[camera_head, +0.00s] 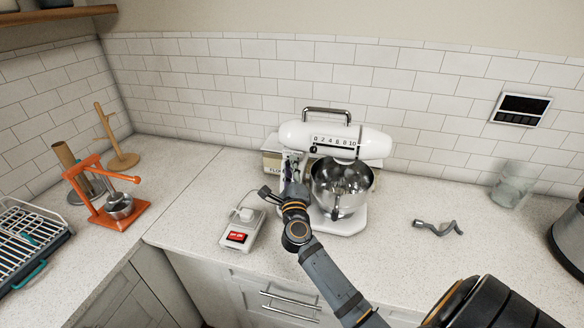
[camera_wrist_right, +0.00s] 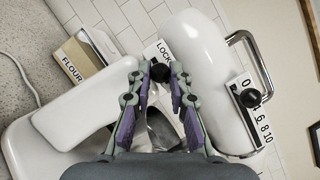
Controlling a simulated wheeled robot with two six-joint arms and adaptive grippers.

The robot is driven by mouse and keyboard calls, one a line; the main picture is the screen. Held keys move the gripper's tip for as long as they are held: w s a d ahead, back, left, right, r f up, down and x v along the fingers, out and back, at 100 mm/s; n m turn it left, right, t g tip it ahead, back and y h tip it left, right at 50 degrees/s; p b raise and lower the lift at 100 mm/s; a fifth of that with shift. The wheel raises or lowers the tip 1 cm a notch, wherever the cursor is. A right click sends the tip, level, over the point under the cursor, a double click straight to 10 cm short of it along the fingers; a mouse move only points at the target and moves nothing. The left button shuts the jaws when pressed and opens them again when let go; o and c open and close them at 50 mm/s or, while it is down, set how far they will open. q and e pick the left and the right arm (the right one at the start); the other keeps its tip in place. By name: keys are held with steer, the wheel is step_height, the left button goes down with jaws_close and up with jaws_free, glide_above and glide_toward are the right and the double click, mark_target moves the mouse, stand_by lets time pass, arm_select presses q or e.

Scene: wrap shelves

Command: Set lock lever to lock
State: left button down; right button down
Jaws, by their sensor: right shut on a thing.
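The white stand mixer (camera_head: 325,135) stands on the counter against the tiled wall, with a steel bowl (camera_head: 345,185) under its head. In the right wrist view, the lock lever's black knob (camera_wrist_right: 160,72) is between the fingertips of my right gripper (camera_wrist_right: 157,75), right beside the LOCK label (camera_wrist_right: 165,52). The gripper is shut on the knob. The lever's stem is hidden, so its exact setting is unclear. In the head view, my right gripper (camera_head: 292,165) reaches the mixer's left side and hides the lever. My left gripper is not in view.
A white scale-like device (camera_head: 242,229) with a red display sits left of my right arm. A flour box (camera_wrist_right: 80,57) is behind the mixer. A dough hook (camera_head: 438,229) and a glass jar (camera_head: 512,183) are to the right. An orange press (camera_head: 108,197) stands left.

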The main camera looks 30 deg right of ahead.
steer(key=shift+w+a, duration=0.45)
steer(key=shift+w, duration=0.05)
steer(key=c, duration=1.5)
jaws_free()
steer(key=shift+c, duration=0.2)
steer(key=shift+o, duration=1.2)
steer(key=shift+w+a, duration=0.1)
steer(key=shift+w, duration=0.05)
steer(key=shift+s, duration=0.2)
steer(key=v, duration=1.1)
steer(key=shift+s+a+f, duration=0.15)
steer(key=shift+s+a, duration=0.05)
steer(key=shift+s, duration=0.05)
